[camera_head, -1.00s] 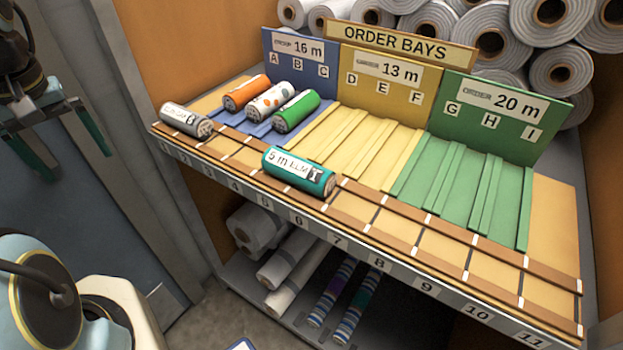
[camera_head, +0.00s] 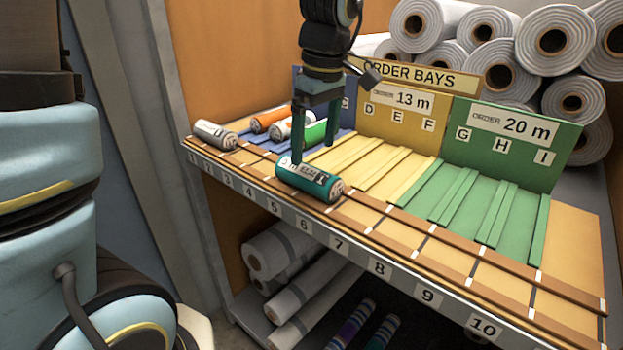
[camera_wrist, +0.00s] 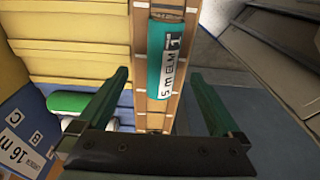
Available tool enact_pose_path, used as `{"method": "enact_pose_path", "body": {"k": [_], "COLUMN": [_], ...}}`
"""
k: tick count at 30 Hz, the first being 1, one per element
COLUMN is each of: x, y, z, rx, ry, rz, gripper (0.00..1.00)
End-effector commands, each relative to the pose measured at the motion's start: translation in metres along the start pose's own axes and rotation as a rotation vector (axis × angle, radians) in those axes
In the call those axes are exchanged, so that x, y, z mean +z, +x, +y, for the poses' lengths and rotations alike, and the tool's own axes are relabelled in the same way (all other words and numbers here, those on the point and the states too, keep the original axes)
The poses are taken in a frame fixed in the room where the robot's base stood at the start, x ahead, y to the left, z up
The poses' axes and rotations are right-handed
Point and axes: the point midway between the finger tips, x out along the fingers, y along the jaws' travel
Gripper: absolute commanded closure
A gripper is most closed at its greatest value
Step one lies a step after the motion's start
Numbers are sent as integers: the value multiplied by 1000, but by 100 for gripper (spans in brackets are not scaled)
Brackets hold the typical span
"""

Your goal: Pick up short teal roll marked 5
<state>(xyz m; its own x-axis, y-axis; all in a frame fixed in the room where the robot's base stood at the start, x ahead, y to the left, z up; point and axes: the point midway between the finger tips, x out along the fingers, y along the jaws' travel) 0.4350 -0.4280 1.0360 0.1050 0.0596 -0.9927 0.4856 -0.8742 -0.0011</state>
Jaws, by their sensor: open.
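The short teal roll (camera_head: 308,180) lies on the brown front rail of the shelf, near slots 5 and 6, with a white label reading 5 m. In the wrist view the teal roll (camera_wrist: 167,60) lies ahead, roughly between the lines of the two fingers. My gripper (camera_head: 316,158) hangs fingers down above and just behind the roll in the head view. Its green fingers are apart and nothing is between them. In the wrist view my gripper (camera_wrist: 165,75) is also open and empty. I cannot tell whether a fingertip touches the roll.
A grey roll (camera_head: 215,134) lies at the left end of the rail. Orange (camera_head: 270,119), spotted (camera_head: 283,128) and green (camera_head: 314,133) rolls lie in the blue bay. The yellow bay (camera_head: 370,155) and green bay (camera_head: 480,200) are empty. The order board (camera_head: 412,75) stands behind.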

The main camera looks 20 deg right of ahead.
Motion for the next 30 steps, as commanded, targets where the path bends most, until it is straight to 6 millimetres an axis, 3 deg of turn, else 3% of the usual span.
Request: {"method": "enact_pose_path", "body": {"k": [8,15,24,30], "x": [-2,-4,-4,-4], "y": [22,56,62,62], "z": [-3,-5,-4,-4], "rx": [-4,-3,1,1], "ry": [0,1,0,0], "rz": [-1,0,0,0], "gripper": [0,0,0,21]}}
